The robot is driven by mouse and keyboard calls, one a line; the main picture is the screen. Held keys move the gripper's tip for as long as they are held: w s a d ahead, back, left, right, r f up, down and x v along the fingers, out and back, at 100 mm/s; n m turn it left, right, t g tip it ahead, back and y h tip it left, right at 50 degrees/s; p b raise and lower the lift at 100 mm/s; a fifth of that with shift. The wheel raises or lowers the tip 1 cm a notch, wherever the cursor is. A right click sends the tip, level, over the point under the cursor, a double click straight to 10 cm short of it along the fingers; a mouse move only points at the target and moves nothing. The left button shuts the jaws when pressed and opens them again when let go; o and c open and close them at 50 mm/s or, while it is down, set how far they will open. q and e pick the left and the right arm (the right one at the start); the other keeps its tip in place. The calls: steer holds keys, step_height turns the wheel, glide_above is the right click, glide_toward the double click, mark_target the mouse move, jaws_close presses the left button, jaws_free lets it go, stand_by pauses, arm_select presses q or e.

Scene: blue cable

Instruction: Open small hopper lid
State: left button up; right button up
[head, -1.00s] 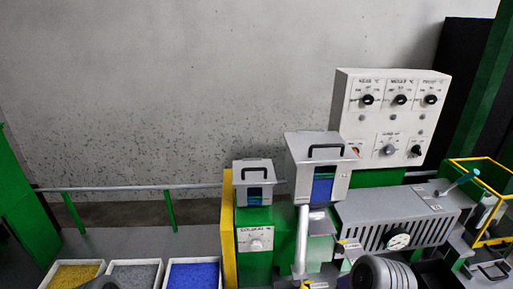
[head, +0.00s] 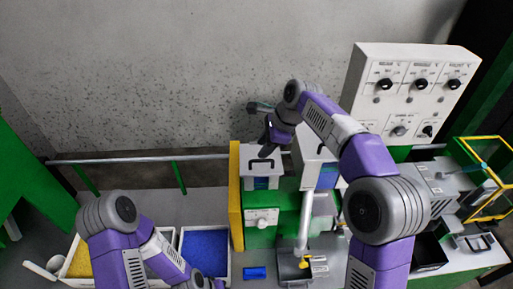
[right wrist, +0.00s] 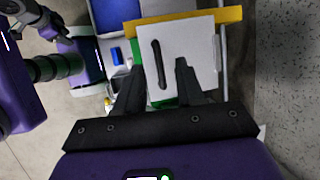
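The small hopper (head: 247,180) is a grey box with a blue window, on the green machine left of the larger hopper (head: 326,172). Its light grey lid (right wrist: 196,44) has a black bar handle (right wrist: 158,62) and looks closed. My right gripper (head: 270,140) is just above the lid in the head view. In the right wrist view its two black fingers (right wrist: 160,68) are apart, one on each side of the handle, and do not appear to touch it. My left arm is low at the left in the head view; its gripper cannot be made out.
Trays of yellow and blue pellets (head: 204,252) stand at lower left, with a white scoop (head: 40,271) beside them. A small blue block (head: 255,272) lies at front. A control panel (head: 408,92) stands behind right. A yellow post (head: 235,195) borders the small hopper.

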mark_target(254, 160)
steer(key=f, duration=0.1)
steer(key=a+f, duration=0.1)
steer(key=shift+s+a+f, duration=0.1)
steer(key=shift+s+f, duration=0.2)
steer(key=shift+s, duration=0.1)
steer(key=w+f, duration=0.1)
steer(key=a+f, duration=0.1)
steer(key=shift+w+f, duration=0.35)
steer(key=shift+s, duration=0.3)
steer(key=shift+w, duration=0.15)
steer(key=shift+c, duration=0.6)
jaws_close()
